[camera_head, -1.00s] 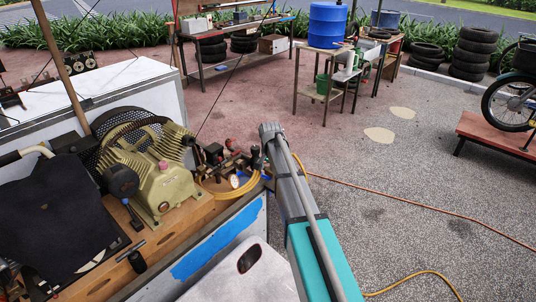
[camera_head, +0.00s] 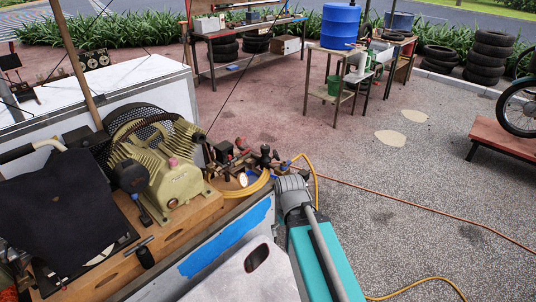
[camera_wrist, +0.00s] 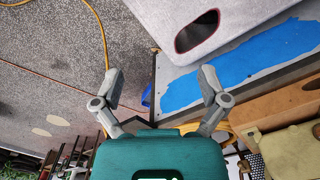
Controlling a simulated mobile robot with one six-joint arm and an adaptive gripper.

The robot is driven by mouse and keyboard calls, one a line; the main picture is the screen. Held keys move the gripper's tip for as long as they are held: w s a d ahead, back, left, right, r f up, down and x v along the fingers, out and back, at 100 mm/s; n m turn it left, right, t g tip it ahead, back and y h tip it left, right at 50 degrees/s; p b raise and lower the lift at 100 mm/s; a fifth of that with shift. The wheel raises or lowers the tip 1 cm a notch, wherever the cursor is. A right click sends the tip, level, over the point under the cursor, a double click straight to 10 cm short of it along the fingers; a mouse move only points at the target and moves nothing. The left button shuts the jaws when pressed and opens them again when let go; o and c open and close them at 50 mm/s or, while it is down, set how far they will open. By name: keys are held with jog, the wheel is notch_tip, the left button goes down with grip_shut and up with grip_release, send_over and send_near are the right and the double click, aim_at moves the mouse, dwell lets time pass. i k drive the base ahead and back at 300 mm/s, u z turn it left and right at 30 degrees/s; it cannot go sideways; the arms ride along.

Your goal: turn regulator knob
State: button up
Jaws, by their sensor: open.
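The regulator group (camera_head: 243,160) sits at the far right end of the compressor cart in the head view, with a round gauge (camera_head: 242,180). A dark knob-like top (camera_head: 265,150) and a small red part stand on it; I cannot tell for sure which piece is the regulator knob. In the head view my grey and teal arm is just right of and in front of this group, and no fingers can be made out. In the wrist view my gripper (camera_wrist: 161,88) is open and empty, its two grey fingers wide apart over the cart's edge. The knob cannot be made out there.
The cream compressor (camera_head: 172,180) stands on the wooden cart top left of the regulator. A yellow hose (camera_head: 258,188) coils beside the gauge. Blue tape (camera_head: 228,240) marks the cart's side panel. An orange hose (camera_head: 420,210) crosses the open ground at right.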

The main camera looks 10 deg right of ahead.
aim_at(266, 149)
jog(key=u, duration=0.55)
jog(key=k, duration=1.35)
jog(key=u, duration=0.05)
jog(key=i, duration=0.9)
jog(key=z, duration=0.75)
jog(key=i, duration=0.9)
jog(key=u, duration=0.2)
